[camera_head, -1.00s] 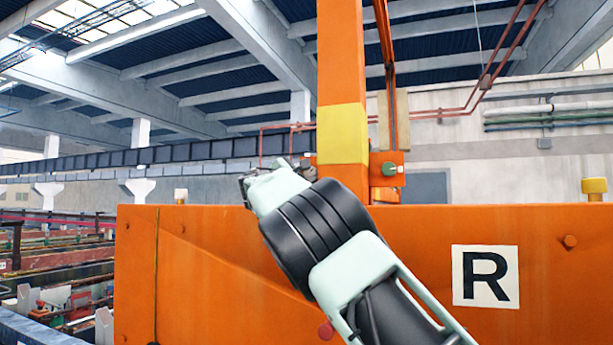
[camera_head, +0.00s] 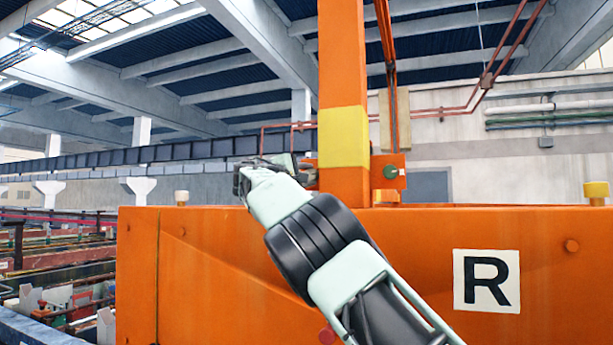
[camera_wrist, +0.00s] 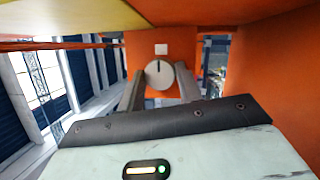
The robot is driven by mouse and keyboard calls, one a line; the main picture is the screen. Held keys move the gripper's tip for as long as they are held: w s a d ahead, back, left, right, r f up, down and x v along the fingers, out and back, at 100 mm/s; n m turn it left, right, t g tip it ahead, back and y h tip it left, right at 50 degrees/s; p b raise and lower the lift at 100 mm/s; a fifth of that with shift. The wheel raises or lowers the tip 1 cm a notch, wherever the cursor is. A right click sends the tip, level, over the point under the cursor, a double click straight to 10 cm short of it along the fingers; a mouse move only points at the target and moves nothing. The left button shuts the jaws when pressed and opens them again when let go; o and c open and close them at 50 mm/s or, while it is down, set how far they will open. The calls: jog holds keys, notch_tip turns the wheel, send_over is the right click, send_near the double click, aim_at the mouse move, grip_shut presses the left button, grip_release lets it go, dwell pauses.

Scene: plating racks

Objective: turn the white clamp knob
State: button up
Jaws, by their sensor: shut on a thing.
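The white clamp knob (camera_wrist: 160,74) shows in the wrist view as a round pale disc on an orange face, with a dark line mark running up from its middle. My gripper (camera_wrist: 160,82) has one finger on each side of it and is shut on it. In the head view my gripper (camera_head: 250,178) is beside the orange post (camera_head: 343,90), above the top edge of the orange tank wall (camera_head: 210,240). The knob is hidden there.
A small pale square (camera_wrist: 161,49) is above the knob. An orange surface (camera_wrist: 265,60) closes off the wrist view's right side. In the head view, an orange bracket with a green button (camera_head: 390,172) is right of the post. Capped pegs (camera_head: 181,197) stand on the wall.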

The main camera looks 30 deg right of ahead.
jog(key=shift+f, duration=0.1)
jog(key=o, duration=1)
jog(key=b+v, duration=0.6)
jog(key=v, duration=1.1)
jog(key=shift+a, duration=0.2)
jog(key=shift+s, duration=0.15)
